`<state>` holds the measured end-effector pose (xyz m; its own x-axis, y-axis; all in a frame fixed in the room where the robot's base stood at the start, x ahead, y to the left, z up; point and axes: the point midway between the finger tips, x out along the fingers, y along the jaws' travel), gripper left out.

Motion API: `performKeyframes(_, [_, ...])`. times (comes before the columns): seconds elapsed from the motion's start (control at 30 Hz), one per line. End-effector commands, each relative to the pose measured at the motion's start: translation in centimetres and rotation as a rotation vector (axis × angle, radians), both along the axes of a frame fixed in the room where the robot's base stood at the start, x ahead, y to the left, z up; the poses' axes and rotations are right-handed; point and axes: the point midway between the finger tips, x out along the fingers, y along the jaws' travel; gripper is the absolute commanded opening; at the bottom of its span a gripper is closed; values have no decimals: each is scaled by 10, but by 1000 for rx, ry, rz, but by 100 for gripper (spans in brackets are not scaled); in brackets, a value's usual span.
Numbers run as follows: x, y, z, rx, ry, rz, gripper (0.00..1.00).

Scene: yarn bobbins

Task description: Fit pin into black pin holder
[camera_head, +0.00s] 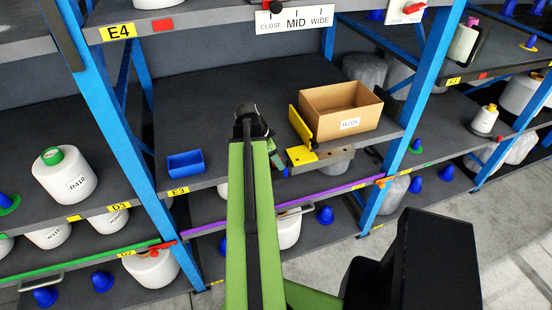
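My green arm rises through the middle of the head view to a black joint, and its far part is mostly hidden behind it. Yellow and grey parts that seem to be my gripper (312,150) show right of the joint, at the front edge of the middle shelf and just in front of a cardboard box. I cannot make out its fingertips or whether it holds anything. I cannot make out a pin or a black pin holder for certain. A black piece (478,44) stands behind a pale bobbin with a pink top on the right shelf.
The cardboard box (341,108), labelled N205, and a small blue tray (186,164) stand on the middle shelf (205,105), with bare surface between. White bobbins (65,176) and blue cones fill neighbouring shelves. Blue uprights (408,118) flank the bay. A CLOSE/MID/WIDE sign (295,18) hangs above.

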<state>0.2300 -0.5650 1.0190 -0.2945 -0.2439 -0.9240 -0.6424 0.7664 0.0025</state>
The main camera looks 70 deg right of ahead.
Motion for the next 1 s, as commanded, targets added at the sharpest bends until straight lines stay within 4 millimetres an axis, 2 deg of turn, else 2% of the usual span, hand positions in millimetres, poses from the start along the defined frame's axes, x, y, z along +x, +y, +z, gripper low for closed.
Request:
performKeyframes(0.23, [0,0,0,0,0,0,50])
performKeyframes(0.37, [2,2,12,0,0,0,50])
performKeyframes(0.8, [31,26,109,0,0,1,50])
performKeyframes(1.0, [44,36,146,0,0,1,50])
